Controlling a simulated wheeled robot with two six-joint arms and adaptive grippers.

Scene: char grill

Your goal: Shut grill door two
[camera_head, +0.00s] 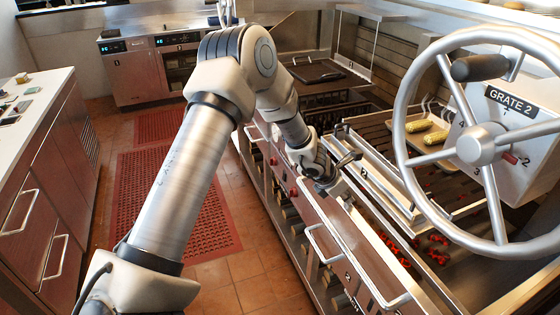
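The grill front carries a brown door panel (352,243) with metal bar handles, one of them a handle (318,246) at its left and another at its lower right. A small mark that looks like a 2 sits low on this panel. Glowing red coals show behind its top edge. I cannot tell how far the door stands open. My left arm reaches across from the left, and its gripper (338,171) is over the grill's front edge, beyond the panel's far end. Its fingers are small and dark, and their opening is unclear. My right gripper is out of view.
A large metal handwheel (399,137) stands at the right before a box labelled GRATE 2 (510,100). Corn cobs (419,126) lie on a tray on the grate. A white-topped counter (35,95) is at the left. Red mats (170,195) cover the open aisle floor.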

